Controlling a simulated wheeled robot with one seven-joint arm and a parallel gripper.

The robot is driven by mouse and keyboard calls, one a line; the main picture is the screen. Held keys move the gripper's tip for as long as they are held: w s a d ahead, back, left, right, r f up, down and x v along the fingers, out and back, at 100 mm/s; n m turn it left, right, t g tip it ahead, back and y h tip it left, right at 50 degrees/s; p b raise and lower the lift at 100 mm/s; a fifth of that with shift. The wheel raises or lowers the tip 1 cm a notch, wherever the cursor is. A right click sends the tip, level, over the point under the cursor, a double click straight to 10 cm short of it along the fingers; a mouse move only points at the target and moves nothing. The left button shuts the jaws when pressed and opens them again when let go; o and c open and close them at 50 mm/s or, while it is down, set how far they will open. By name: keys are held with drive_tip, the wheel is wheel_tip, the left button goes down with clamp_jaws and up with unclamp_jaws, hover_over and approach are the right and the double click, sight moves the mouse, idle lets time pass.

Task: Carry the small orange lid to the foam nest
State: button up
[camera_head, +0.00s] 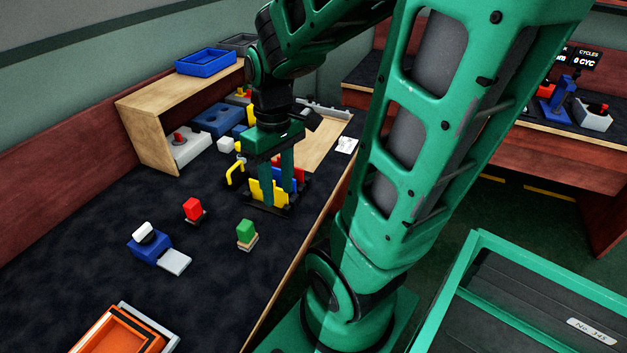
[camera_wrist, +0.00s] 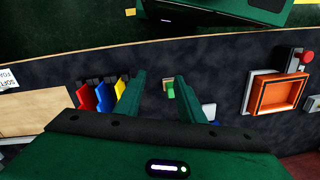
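My gripper (camera_head: 278,197) hangs over the dark work surface, close to a rack of coloured plates. Its fingers are apart with nothing held between them, as the wrist view (camera_wrist: 161,81) shows. An orange tray-like piece (camera_head: 122,334) is at the bottom left, cut by the frame edge; in the wrist view it is an orange rectangular frame (camera_wrist: 279,94) at the right, well apart from my fingers. I cannot make out a separate small orange lid, nor which thing is the foam nest.
Yellow, blue and red plates (camera_wrist: 104,96) stand left of my fingers in the wrist view. A green block (camera_head: 246,231), a red block (camera_head: 193,208) and a blue fixture (camera_head: 148,248) stand on the surface. A wooden shelf (camera_head: 160,109) is behind.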

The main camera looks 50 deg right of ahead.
drive_tip(key=s+d+r+m, duration=0.3)
drive_tip(key=s+m, duration=0.3)
drive_tip(key=s, duration=0.2)
drive_tip(key=shift+d, duration=0.35)
drive_tip(key=shift+w+f+h, duration=0.2)
drive_tip(key=shift+w+h, duration=0.1)
drive_tip(key=shift+w, duration=0.35)
